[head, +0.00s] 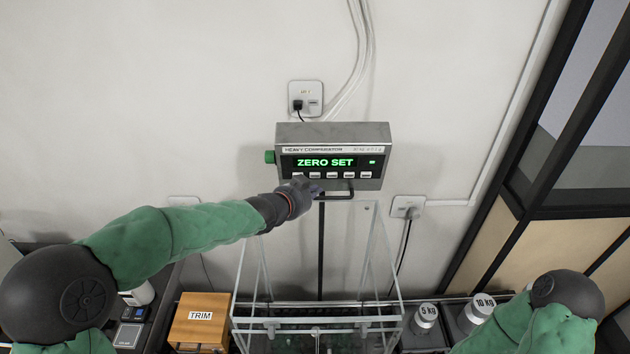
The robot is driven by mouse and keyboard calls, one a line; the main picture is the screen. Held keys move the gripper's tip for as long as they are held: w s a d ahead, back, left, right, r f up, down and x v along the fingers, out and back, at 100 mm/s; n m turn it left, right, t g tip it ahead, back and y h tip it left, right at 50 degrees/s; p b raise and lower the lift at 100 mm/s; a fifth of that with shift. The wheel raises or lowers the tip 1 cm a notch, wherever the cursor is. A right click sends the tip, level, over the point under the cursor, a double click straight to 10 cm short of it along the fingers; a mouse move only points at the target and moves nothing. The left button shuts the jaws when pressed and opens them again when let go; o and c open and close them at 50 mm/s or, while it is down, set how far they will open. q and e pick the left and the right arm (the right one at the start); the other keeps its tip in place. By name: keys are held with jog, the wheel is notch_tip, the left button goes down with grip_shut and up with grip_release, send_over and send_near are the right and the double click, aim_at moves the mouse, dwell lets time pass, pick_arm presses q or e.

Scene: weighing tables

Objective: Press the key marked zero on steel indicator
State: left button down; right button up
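The steel indicator (333,134) is a grey box on a post against the wall, labelled HEAVY COMPARATOR. Its screen (325,162) shows ZERO SET in green. A row of small pale keys (332,175) runs below the screen; their markings are too small to read. My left gripper (312,188) is at the lower left of the indicator, by the leftmost keys. It partly covers that corner, and I cannot tell whether it touches a key or how its fingers stand. My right arm shows at the lower right, but its gripper is out of view.
A glass enclosure (243,268) stands below the indicator. A wooden TRIM box (198,336) is to its left. A 5 kg weight (424,318) and a 10 kg weight (475,312) stand to its right.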

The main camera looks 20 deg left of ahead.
pick_arm(q)
jog(key=shift+s+d+f+b, duration=0.1)
jog(key=shift+s+d+b, duration=0.15)
jog(key=shift+s+b, duration=0.45)
jog(key=shift+s+d+f+b, duration=0.1)
jog(key=shift+s+d+b, duration=0.1)
jog(key=shift+s+b, duration=0.45)
jog(key=shift+s+f, duration=0.1)
